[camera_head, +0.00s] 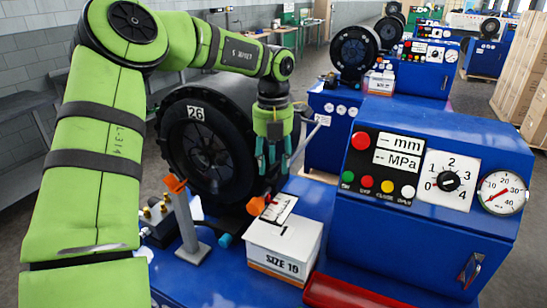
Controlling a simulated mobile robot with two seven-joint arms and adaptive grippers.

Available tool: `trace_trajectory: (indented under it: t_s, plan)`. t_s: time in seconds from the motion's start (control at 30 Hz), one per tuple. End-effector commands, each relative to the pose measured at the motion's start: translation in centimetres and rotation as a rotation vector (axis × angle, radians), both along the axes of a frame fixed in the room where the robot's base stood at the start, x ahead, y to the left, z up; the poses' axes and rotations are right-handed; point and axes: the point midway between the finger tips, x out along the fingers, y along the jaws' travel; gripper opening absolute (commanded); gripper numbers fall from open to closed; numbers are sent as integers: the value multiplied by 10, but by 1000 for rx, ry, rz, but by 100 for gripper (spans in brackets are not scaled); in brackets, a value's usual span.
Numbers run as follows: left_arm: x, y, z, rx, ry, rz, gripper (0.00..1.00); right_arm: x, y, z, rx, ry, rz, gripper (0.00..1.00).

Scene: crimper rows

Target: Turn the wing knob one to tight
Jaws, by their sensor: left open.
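Two orange wing-shaped pieces show in the head view. One orange wing piece (175,184) sits on top of a grey post (188,226). My left gripper (272,172) points down in front of the black wheel, above the box's back edge. Its teal fingers are apart, with nothing seen between them. My right gripper is not in view.
A blue machine cabinet (400,240) stands at right with coloured buttons, a numbered black dial (449,181) and a pressure gauge (502,192). The black wheel marked 26 (200,150) stands behind.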

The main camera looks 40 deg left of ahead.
Motion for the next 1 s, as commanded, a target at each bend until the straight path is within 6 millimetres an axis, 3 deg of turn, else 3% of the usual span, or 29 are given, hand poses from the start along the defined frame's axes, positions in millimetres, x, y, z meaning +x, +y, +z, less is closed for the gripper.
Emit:
trace_trajectory:
  t_s: [0.1,0.27,0.37,0.4,0.63,1.0]
  plan:
    - [0,0,-2,0,0,0,44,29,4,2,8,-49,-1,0]
    - [0,0,-2,0,-1,0,44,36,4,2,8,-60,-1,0]
    - [0,0,-2,0,-1,0,4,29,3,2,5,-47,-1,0]
    - [0,0,-2,0,-1,0,0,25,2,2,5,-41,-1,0]
    - [0,0,-2,0,-2,-2,0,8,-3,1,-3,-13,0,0]
    - [1,0,-3,-1,-3,-133,0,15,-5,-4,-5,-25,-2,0]
